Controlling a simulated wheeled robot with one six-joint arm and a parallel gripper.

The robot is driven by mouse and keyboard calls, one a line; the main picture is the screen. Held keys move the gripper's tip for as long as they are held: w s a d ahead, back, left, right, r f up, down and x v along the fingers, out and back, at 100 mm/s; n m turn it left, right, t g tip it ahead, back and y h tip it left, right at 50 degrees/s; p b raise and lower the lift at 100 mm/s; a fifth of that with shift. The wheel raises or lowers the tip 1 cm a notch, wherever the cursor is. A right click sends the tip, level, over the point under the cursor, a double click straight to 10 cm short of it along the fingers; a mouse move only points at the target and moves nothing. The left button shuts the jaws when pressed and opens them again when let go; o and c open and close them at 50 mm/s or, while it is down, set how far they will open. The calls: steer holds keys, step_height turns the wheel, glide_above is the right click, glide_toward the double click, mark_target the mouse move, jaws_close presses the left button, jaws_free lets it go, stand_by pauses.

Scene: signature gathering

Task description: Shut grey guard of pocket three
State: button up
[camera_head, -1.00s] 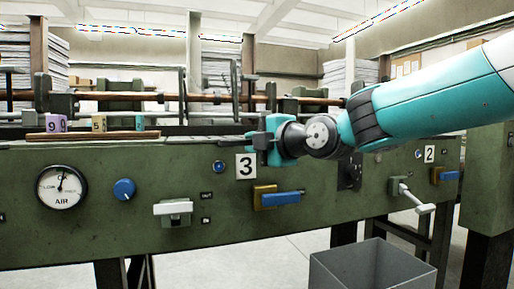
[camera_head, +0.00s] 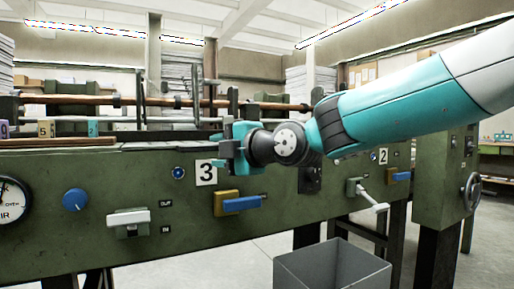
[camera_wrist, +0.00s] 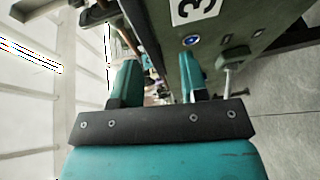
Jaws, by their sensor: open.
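The green machine (camera_head: 60,170) carries a white plate with a black 3 (camera_head: 206,173), which marks pocket three. I cannot clearly make out the grey guard. Dark grey slats (camera_head: 158,146) lie on the machine's top edge left of my gripper, but I cannot tell whether they belong to it. My gripper (camera_head: 228,150) is just above and right of the 3 plate, in front of the top edge. In the wrist view its two fingers (camera_wrist: 158,85) stand apart with nothing between them. The 3 plate also shows there, at the top (camera_wrist: 195,8).
Below the plate are a yellow block with a blue handle (camera_head: 240,203) and a white lever (camera_head: 128,217). A grey open bin (camera_head: 335,268) stands on the floor. Further right are a 2 plate (camera_head: 383,156), another white lever (camera_head: 372,202) and a handwheel (camera_head: 471,195).

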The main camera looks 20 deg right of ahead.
steer(key=p+v, duration=0.8)
steer(key=v, duration=0.7)
steer(key=shift+s+d, duration=0.1)
steer(key=shift+f, duration=0.1)
